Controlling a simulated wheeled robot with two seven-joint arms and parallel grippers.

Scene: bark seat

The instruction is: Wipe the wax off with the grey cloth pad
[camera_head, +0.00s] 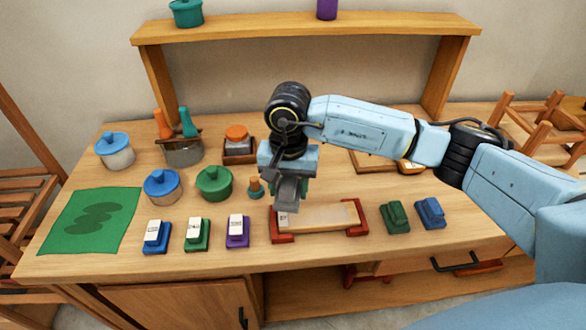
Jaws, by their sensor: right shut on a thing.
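My right gripper (287,192) is shut on a small grey thing (286,206), which looks like the grey cloth pad; the fingers hide much of it. It is at the left end of a pale wooden board (325,217), low over it or touching it; I cannot tell which. The board lies between a red holder on the left (283,239) and a red holder on the right (357,230). I cannot make out wax on the board for certain. My left gripper is not in view.
Blue (157,237), green (198,234) and purple (238,231) labelled blocks stand left of the board. Green (395,216) and blue (430,212) blocks stand right. Lidded pots (213,182) and a green mat (90,220) are further left. A shelf (300,27) stands behind.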

